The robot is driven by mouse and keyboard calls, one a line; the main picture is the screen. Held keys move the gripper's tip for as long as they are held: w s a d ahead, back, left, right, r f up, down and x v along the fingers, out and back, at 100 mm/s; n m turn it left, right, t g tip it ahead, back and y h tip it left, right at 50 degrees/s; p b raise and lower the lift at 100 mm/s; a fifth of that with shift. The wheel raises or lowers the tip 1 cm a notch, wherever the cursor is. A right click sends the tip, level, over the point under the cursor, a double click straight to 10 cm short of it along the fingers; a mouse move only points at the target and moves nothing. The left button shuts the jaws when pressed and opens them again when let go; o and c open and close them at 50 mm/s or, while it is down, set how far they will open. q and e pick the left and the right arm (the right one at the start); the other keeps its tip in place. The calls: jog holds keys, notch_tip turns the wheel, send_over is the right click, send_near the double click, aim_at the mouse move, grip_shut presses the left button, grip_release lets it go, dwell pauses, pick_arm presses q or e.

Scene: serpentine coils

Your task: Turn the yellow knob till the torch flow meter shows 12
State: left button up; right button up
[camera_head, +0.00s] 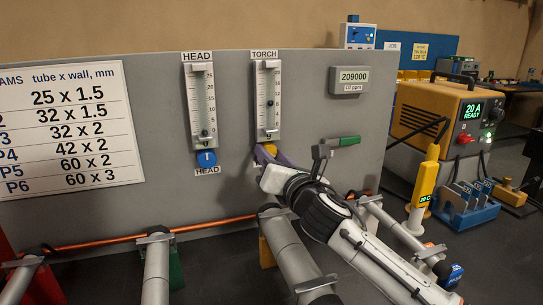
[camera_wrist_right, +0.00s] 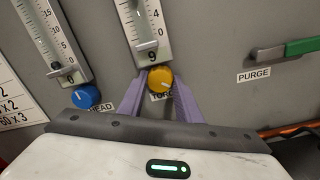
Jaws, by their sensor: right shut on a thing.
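The yellow knob (camera_wrist_right: 160,78) sits below the torch flow meter (camera_wrist_right: 148,25) on the grey panel. My right gripper (camera_wrist_right: 160,88) has a purple finger on each side of the knob and is shut on it. In the head view the right gripper (camera_head: 266,154) reaches up to the panel and covers most of the yellow knob. My left gripper is not in view.
The head flow meter (camera_head: 201,100) with its blue knob (camera_head: 206,159) is to the left. A green purge lever (camera_head: 343,141) is close to the right of my gripper. Tubes on clamps and a copper pipe (camera_head: 100,242) run below. A yellow welder (camera_head: 440,120) stands at right.

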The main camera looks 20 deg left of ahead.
jog(key=o, duration=1)
jog(key=shift+o, duration=0.2)
jog(key=v, duration=1)
jog(key=shift+f, duration=0.1)
jog(key=shift+s+d, duration=0.15)
